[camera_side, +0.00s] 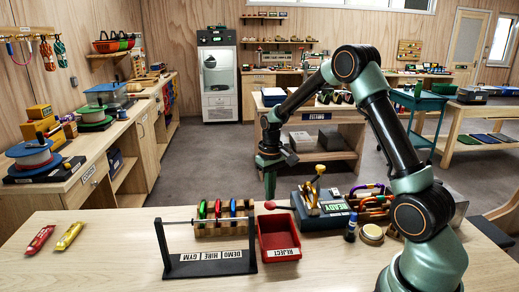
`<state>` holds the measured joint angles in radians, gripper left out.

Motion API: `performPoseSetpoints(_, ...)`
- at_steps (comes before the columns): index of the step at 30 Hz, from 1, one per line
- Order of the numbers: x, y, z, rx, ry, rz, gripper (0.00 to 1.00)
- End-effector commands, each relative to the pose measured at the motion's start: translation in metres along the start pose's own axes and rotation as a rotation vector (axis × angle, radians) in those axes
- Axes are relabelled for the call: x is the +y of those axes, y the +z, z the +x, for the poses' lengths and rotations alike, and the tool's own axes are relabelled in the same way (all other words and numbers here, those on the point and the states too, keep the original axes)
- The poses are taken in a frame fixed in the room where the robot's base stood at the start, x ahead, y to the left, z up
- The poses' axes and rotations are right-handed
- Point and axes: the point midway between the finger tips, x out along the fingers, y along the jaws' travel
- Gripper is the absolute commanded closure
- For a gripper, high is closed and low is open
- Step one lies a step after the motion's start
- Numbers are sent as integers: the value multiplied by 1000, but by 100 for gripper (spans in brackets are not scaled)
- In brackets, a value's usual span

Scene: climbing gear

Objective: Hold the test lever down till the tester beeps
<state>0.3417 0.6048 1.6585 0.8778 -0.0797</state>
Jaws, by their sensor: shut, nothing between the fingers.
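The tester (318,222) is a dark blue box on the table with a green READY panel (336,208). A rod with a red ball knob (270,205) reaches out from its left side, apparently the test lever. A second upright piece with a yellow knob (320,169) stands on top of the tester. My gripper (270,193) points down, shut and empty, with its tips just above the red knob. I cannot tell whether the tips touch the knob.
A red REJECT bin (278,239) stands just below the red knob in the picture. A black rack with a rod labelled DEMO HIRE GYM (210,263) and a wooden holder of coloured carabiners (222,229) are to its left.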

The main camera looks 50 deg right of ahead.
Motion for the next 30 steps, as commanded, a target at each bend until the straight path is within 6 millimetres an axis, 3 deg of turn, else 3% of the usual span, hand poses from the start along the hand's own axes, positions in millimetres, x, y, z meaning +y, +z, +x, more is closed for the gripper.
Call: performPoseSetpoints(30, 0, 1, 28, -2, 0, 0, 100)
